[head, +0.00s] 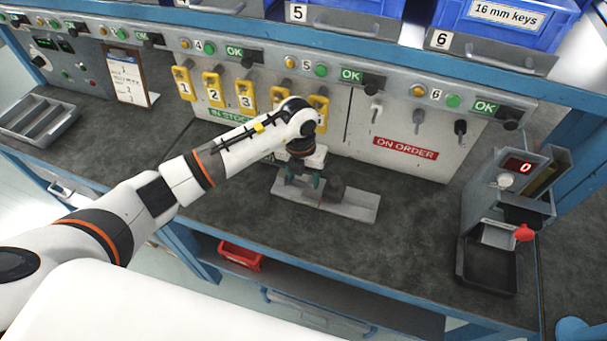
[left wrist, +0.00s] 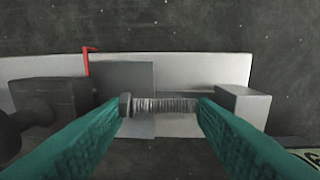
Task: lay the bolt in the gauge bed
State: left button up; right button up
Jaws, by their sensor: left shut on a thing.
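My left gripper (head: 303,180) is low over the gauge bed (head: 352,206), a pale grey metal fixture on the dark bench top. In the left wrist view, its two green fingers hold the bolt (left wrist: 165,105) lengthwise, one at the hex head and one at the threaded end. The bolt lies across the picture, over the bed between a dark block on the left and a light block on the right. The bed's back strip (left wrist: 205,68) and a red pointer (left wrist: 88,60) show behind it. I cannot tell whether the bolt touches the bed. The right gripper is out of view.
A panel with yellow numbered tags (head: 214,90) and hanging tools stands behind the bed. A counter box (head: 505,195) with a red knob and black tray stands at the right. A grey divided tray (head: 40,120) is at the far left. The bench right of the bed is clear.

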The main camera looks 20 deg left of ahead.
pick_arm(q)
jog(key=o, duration=1.1)
jog(key=shift+c, duration=0.2)
notch_tip(320, 180, up, 12)
jog(key=shift+a+b, duration=0.25)
jog(key=shift+b, duration=0.2)
